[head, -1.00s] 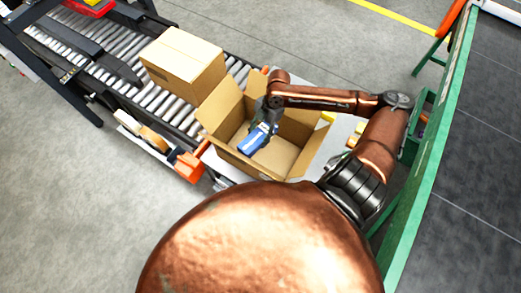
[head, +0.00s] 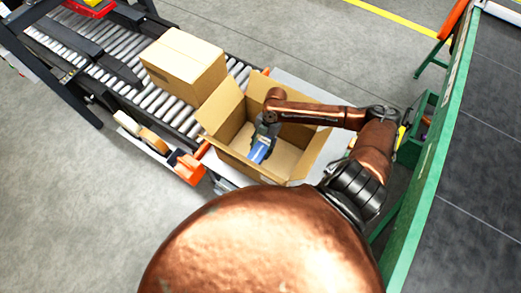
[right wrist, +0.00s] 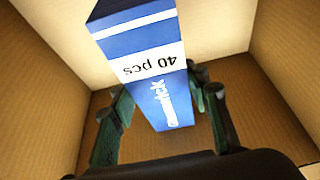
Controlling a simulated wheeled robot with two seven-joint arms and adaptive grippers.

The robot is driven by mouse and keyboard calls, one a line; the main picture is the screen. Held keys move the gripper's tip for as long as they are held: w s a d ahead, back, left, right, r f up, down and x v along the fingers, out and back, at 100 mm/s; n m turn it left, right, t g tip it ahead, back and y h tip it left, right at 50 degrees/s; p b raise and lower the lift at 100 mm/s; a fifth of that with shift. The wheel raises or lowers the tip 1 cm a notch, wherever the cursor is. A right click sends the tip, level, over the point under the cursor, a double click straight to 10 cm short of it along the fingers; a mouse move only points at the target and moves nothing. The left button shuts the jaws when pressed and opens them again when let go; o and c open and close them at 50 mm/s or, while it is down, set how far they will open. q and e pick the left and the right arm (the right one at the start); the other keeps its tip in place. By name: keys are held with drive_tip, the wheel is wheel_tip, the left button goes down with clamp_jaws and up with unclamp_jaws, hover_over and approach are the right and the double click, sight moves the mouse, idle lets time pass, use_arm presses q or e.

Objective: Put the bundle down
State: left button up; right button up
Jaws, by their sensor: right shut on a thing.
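The bundle (head: 261,150) is a blue carton block with a white band. My right gripper (head: 266,134) is shut on it inside the open cardboard box (head: 237,147). In the right wrist view the bundle (right wrist: 150,62) shows the print "40 pcs" and sits between the two fingers of my right gripper (right wrist: 165,105). The box's brown walls surround it in that view. I cannot tell whether the bundle touches the box floor. My left gripper is not in view.
A closed carton (head: 184,65) stands on the roller conveyor (head: 120,75) just left of the open box. Tape rolls and an orange part (head: 186,170) sit at the conveyor's near side. A green frame (head: 430,170) runs along the right.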

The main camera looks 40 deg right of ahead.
drive_tip(key=shift+f, duration=0.3)
drive_tip(key=shift+f, duration=0.5)
drive_tip(key=shift+f, duration=0.1)
drive_tip(key=o, duration=1.4)
drive_tip(key=shift+c, duration=0.2)
drive_tip(key=p+v, duration=0.1)
drive_tip(key=v, duration=1.2)
drive_tip(key=shift+a+p, duration=0.2)
drive_tip(key=shift+p, duration=0.15)
